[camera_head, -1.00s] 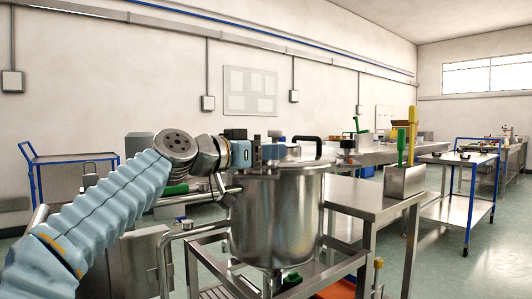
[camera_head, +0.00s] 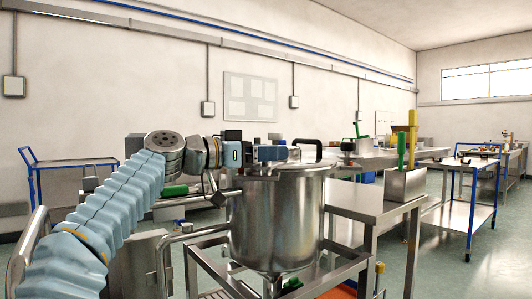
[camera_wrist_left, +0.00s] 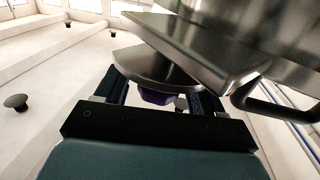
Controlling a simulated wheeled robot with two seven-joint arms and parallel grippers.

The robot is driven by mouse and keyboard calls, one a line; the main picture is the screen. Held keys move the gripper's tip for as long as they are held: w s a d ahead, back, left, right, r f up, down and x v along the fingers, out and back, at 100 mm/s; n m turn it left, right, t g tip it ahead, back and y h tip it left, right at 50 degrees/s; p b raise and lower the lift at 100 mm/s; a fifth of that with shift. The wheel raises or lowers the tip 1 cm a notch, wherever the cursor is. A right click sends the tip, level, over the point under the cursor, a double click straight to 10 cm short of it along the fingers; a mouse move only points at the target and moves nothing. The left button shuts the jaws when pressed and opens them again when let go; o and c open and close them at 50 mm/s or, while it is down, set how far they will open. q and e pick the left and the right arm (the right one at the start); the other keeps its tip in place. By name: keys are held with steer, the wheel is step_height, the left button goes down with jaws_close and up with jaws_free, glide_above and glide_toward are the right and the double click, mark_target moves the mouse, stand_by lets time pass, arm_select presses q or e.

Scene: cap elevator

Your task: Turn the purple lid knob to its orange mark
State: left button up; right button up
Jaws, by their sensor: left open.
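The steel vessel (camera_head: 275,220) with its lid stands in a metal frame in the middle of the head view. A black curved handle (camera_head: 308,145) rises at the lid's right. My left gripper (camera_head: 275,153) is at the lid's top left, pointing right. In the left wrist view the purple knob (camera_wrist_left: 155,96) shows as a small patch between the two open fingers of my left gripper (camera_wrist_left: 160,97), under a steel plate edge. I cannot tell whether the fingers touch it. The knob is not discernible in the head view, and no orange mark shows. My right gripper is out of view.
A steel table (camera_head: 370,199) stands to the vessel's right, with a metal box (camera_head: 405,184) holding green and yellow upright handles. A bent steel pipe (camera_head: 170,240) is at the vessel's left, below my arm. A blue-framed cart (camera_head: 465,200) stands further right.

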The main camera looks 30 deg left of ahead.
arm_select(q)
steer(key=shift+s, duration=0.1)
steer(key=v, duration=0.7)
steer(key=shift+a+b, duration=0.15)
steer(key=shift+b, duration=0.2)
steer(key=shift+s, duration=0.1)
